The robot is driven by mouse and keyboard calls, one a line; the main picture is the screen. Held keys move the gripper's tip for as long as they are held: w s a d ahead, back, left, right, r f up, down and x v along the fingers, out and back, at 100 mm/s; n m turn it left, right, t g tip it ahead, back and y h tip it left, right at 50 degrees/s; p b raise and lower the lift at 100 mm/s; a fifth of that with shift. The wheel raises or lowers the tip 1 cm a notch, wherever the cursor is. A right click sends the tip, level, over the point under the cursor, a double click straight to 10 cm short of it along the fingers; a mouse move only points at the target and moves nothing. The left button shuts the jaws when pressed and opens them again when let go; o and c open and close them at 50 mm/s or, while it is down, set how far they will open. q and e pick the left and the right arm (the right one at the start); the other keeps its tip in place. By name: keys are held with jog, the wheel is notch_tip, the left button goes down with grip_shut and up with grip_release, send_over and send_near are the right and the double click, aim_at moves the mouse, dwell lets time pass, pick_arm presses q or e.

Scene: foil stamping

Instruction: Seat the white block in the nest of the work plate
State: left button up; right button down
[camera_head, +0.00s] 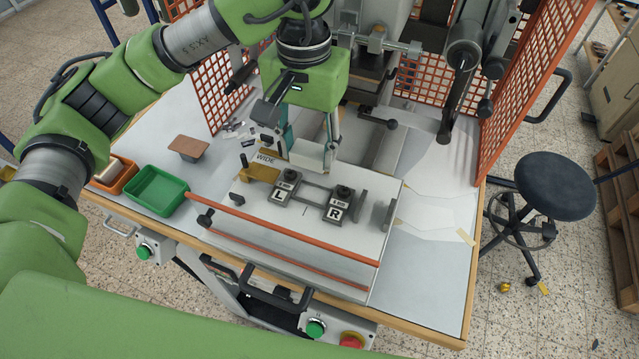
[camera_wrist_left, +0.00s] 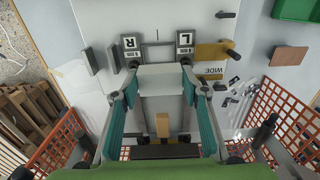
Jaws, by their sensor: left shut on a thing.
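My left gripper (camera_head: 304,158) points down over the back part of the white work plate (camera_head: 300,240). It is shut on the white block (camera_head: 306,154), which sits between its two fingers. In the left wrist view the white block (camera_wrist_left: 163,78) spans the gap between the fingertips. The L clamp block (camera_head: 282,187) and the R clamp block (camera_head: 338,204) stand on the plate just in front of the held block. I cannot tell whether the block touches the plate. My right gripper is not in view.
A brass piece (camera_head: 262,174) by the WIDE label lies left of the clamps. Grey upright pieces (camera_head: 383,215) stand right of them. An orange bar (camera_head: 300,230) crosses the plate's front. A green bin (camera_head: 157,190) is at left, the press (camera_head: 375,60) behind, orange mesh guards (camera_head: 525,75) at the sides.

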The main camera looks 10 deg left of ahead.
pick_arm(q)
jog(key=p, duration=0.2)
send_over(311, 199)
notch_tip(311, 199, down, 5)
jog(key=shift+w+r, duration=0.1)
jog(key=shift+w, duration=0.05)
jog(key=shift+f, duration=0.4)
notch_tip(311, 199, down, 4)
jog(key=shift+f+p, duration=0.1)
jog(key=shift+p, duration=0.8)
jog(key=shift+f+b, duration=0.3)
jog(key=shift+b, duration=0.2)
jog(key=shift+s+f+b, duration=0.25)
jog(key=shift+f+b, duration=0.2)
jog(key=shift+b, duration=0.2)
jog(key=o, duration=1.2)
jog(key=shift+w, duration=0.15)
jog(key=shift+r, duration=0.15)
